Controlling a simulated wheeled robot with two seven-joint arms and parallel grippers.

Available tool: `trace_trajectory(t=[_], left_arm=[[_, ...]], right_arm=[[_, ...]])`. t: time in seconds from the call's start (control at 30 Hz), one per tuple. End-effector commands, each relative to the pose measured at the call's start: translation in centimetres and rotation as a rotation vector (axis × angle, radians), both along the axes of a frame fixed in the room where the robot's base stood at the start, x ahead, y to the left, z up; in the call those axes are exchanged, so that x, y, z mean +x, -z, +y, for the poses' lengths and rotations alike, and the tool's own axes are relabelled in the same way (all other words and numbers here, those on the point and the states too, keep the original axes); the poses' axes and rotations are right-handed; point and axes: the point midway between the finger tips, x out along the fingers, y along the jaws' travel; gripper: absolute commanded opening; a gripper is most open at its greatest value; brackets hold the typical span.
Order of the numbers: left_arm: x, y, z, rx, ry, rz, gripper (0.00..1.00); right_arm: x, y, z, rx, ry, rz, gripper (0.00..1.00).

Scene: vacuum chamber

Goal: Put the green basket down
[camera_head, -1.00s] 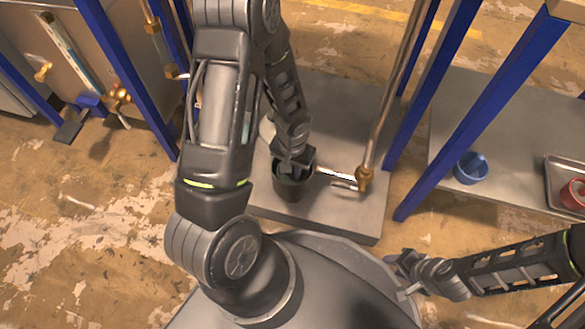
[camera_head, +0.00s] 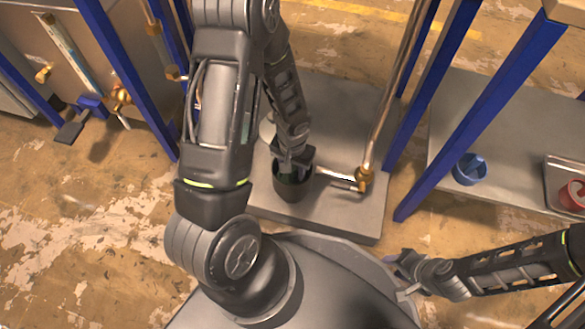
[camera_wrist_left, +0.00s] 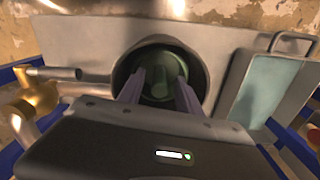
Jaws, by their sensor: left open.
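The green basket (camera_wrist_left: 160,85) shows in the left wrist view as a dark green round shape with a raised middle part. It sits inside a dark round pot (camera_wrist_left: 121,72), which also shows in the head view (camera_head: 292,190). My left gripper (camera_wrist_left: 158,88) is open. Its two fingers reach into the pot mouth, on either side of the basket's middle part. Whether they touch it, I cannot tell. In the head view my left gripper (camera_head: 293,160) is over the pot and hides most of the basket. My right gripper (camera_head: 398,272) is at lower right, away from the pot; its jaws are too small to read.
The pot stands on a grey platform (camera_head: 345,222). A metal pipe (camera_head: 385,105) with a brass fitting (camera_head: 363,178) is right beside it. Blue posts (camera_head: 440,90) rise to the right. A blue cup (camera_head: 470,169) and a tray with a red part (camera_head: 573,195) lie beyond them.

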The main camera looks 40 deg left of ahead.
Motion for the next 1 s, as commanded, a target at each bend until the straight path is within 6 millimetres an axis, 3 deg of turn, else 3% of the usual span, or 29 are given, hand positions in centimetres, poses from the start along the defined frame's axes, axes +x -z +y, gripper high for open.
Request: trace_trajectory(t=[0.5,0.7,1.0], left_arm=[[0.1,-10.8,0.0,0.000,-0.002,-0.003,0.41],[0.0,-12.2,0.0,0.000,0.001,0.000,0.41],[0.0,-12.2,0.0,0.000,0.001,0.001,0.41]], right_arm=[[-0.8,-5.4,-0.1,0.002,-0.010,0.020,0.36],[-1.0,-5.9,-0.1,0.003,-0.013,0.024,0.36],[-1.0,-5.9,-0.1,0.003,-0.013,0.025,0.36]])
